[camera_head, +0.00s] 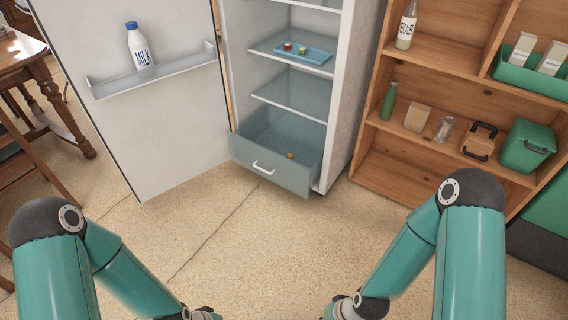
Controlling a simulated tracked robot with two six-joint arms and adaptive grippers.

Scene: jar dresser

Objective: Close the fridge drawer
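The fridge drawer (266,169) is a grey-blue translucent box at the bottom of the open fridge. It is pulled out, and its open top shows. It has a white bar handle (263,168) on its front. A small orange item (290,156) shows at the drawer, near its front. My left arm comes in from the lower left and my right arm from the lower right.
The fridge door (139,172) stands wide open on the left, with a milk bottle (138,45) on its shelf. A wooden shelf unit (388,173) with bottles and boxes stands on the right. A wooden table (18,50) is far left. The floor (225,245) before the drawer is clear.

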